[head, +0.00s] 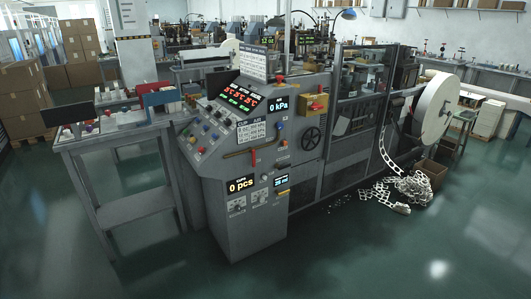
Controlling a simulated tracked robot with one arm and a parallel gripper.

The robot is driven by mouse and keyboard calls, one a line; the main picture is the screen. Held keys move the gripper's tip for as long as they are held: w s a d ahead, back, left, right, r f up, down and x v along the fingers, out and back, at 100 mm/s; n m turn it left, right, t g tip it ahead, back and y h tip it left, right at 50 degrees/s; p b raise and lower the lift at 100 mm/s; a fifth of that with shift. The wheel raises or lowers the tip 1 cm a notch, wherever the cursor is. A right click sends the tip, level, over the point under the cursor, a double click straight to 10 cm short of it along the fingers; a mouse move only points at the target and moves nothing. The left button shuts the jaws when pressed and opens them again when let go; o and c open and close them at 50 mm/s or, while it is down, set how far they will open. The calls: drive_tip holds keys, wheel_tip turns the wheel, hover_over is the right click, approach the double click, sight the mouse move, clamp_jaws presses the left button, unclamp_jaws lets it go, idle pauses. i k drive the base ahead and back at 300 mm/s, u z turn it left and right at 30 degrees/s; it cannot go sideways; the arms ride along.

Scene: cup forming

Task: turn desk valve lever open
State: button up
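A grey machine console (244,215) stands in the middle of the head view. A bent brass-coloured pipe (238,154) runs across its front. A small red lever (253,158) hangs roughly straight down beside this pipe, and it looks like the desk valve lever. Which valve position this is cannot be told at this size. A display reading "0 kPa" (278,104) sits above and to the right of the pipe. My gripper is not in view, and nothing touches the red lever.
A black handwheel (311,139) and a yellow box (314,106) with a red part sit right of the pipe. A side table (112,134) adjoins the console's left. Scrap strip (413,187) lies on the floor at right. The floor (330,255) in front is clear.

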sight(253, 151)
drive_tip(key=z, duration=0.1)
drive_tip(key=i, duration=1.8)
drive_tip(key=z, duration=0.8)
drive_tip(key=i, duration=1)
drive_tip(key=u, duration=0.3)
